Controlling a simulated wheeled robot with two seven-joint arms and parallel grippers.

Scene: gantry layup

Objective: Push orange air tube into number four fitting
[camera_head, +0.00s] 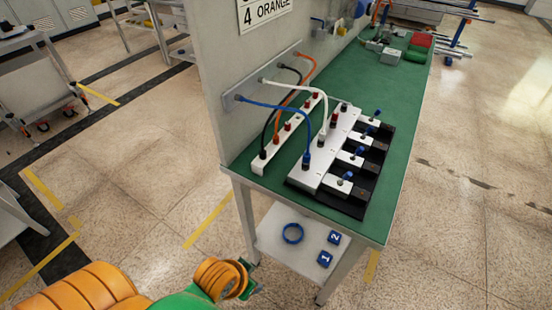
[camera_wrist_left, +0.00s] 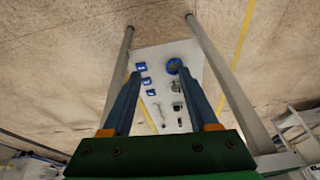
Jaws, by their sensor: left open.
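The orange air tube (camera_head: 309,72) arches from the upright panel down to the white strip with red fittings (camera_head: 289,127). Its lower end is near that strip, partly behind other tubes, and I cannot tell if it is seated. A white manifold block (camera_head: 331,150) sits beside the strip on the green bench. I cannot make out which fitting is number four. A sign (camera_head: 264,12) on the panel reads "4 ORANGE". My left gripper (camera_head: 254,275) is low in front of the bench, away from the tube. In the wrist view its fingers (camera_wrist_left: 163,80) are apart and empty.
Blue (camera_head: 285,106), white (camera_head: 318,100) and black (camera_head: 268,125) tubes arch close to the orange one. The lower shelf (camera_head: 268,238) holds a blue ring (camera_head: 292,233) and numbered blue tags (camera_head: 325,258). The green bench top (camera_head: 350,78) is clear behind the manifold.

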